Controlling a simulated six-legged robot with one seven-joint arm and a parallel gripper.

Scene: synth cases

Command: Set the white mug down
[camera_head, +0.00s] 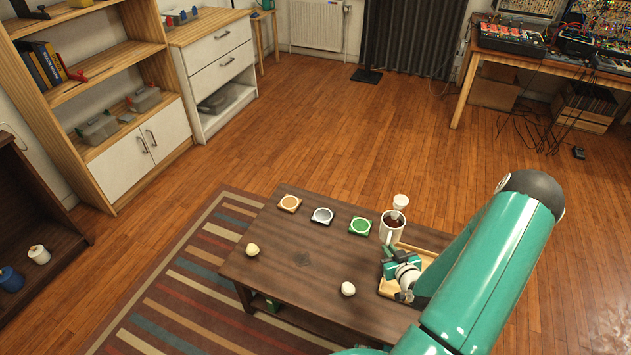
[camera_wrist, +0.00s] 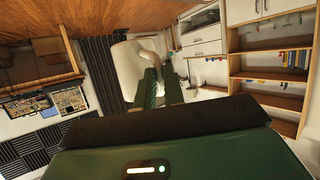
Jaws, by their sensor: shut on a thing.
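The white mug (camera_head: 386,236) has a dark inside and looks upright over the right part of the low dark table (camera_head: 300,258) in the head view. My gripper (camera_head: 392,252) is at the mug's near side and shut on it. In the wrist view, which is turned over, my gripper's fingers (camera_wrist: 160,80) close at the mug's handle side, and the mug's pale body (camera_wrist: 128,68) shows beyond them. I cannot tell whether the mug's base touches anything. Its lower part is partly hidden by my gripper in the head view.
Brown (camera_head: 290,203), grey-white (camera_head: 322,215) and green (camera_head: 360,225) coasters line the table's far edge, left of the mug. A wooden tray (camera_head: 427,257) lies under my arm. A small white item (camera_head: 400,201) shows behind the mug. Two pale balls (camera_head: 252,249) (camera_head: 348,288) sit nearer.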

